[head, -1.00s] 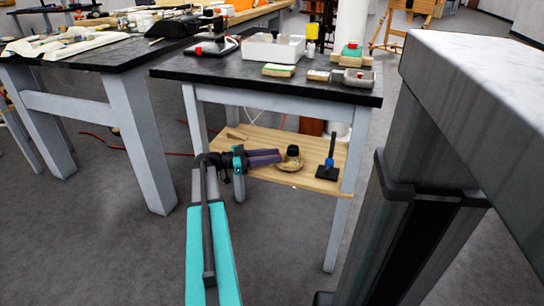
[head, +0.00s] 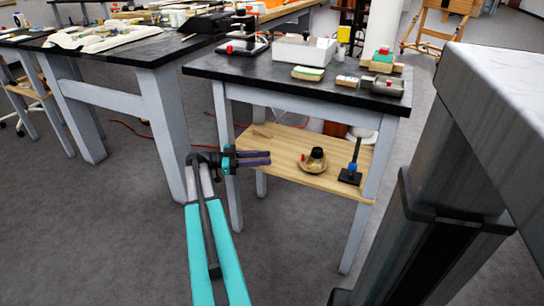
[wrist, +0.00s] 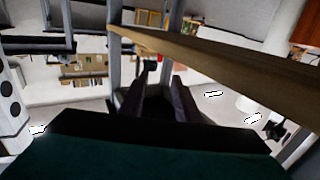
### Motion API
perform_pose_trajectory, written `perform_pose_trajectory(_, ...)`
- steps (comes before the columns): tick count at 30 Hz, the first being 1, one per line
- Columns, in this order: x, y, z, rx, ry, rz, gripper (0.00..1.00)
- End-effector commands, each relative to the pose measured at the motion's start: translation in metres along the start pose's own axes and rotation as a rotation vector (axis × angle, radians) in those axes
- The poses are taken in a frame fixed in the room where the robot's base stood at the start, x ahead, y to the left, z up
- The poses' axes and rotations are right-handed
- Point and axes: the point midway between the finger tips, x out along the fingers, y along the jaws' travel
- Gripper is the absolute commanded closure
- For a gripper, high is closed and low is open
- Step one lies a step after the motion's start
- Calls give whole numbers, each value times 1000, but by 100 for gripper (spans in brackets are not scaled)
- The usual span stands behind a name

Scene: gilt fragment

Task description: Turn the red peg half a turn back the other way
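My gripper (head: 270,157) has two purple fingers, which point right over the left part of the low wooden shelf in the head view. The fingers stand apart with nothing visible between them; in the wrist view the gripper (wrist: 158,88) also shows a gap. A round tan piece with a black knob (head: 314,160) stands on the shelf, right of the fingertips and apart from them. A small red part (head: 303,158) shows at its left side. Other small red parts sit on the table above, so I cannot tell surely which is the red peg. Its turn angle is too small to read.
The wooden shelf (head: 285,172) hangs between grey legs under a black tabletop (head: 250,75). A grey-topped bench (head: 500,90) fills the right side. Open floor lies left.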

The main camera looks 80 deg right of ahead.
Motion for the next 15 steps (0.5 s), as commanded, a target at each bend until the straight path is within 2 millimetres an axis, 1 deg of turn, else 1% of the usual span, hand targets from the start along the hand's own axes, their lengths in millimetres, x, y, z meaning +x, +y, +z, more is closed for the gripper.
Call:
perform_pose_trajectory(1, -4, 0, 0, 0, 0, 0, 70)
perform_pose_trajectory(4, -8, 0, 0, 0, 0, 1, 70)
perform_pose_trajectory(13, -10, 0, 0, 0, 0, 1, 70)
perform_pose_trajectory(14, -10, 0, 0, 0, 0, 1, 72)
perform_pose_trajectory(15, -10, 0, 0, 0, 0, 1, 79)
